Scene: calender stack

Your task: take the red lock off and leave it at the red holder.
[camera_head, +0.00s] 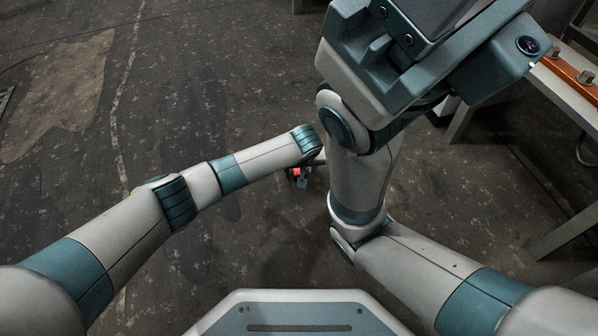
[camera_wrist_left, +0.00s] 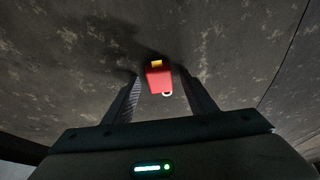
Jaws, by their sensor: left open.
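The red lock (camera_wrist_left: 158,80) has a yellow patch on top and a small white ring at its lower edge. In the left wrist view it lies between and just beyond the fingertips of my left gripper (camera_wrist_left: 159,86), which is open. I cannot tell whether it touches a finger or the floor. In the head view a small red spot (camera_head: 297,172) shows by the end of my left arm, over the floor, and the left fingers are mostly hidden. My right arm rises close to the camera, with its fingers out of sight. I see no red holder.
A pale table (camera_head: 572,112) stands at the right edge with an orange bar (camera_head: 575,82) carrying metal posts. My right arm's bulk fills the upper middle of the head view. The stained dark floor (camera_head: 200,90) on the left is clear.

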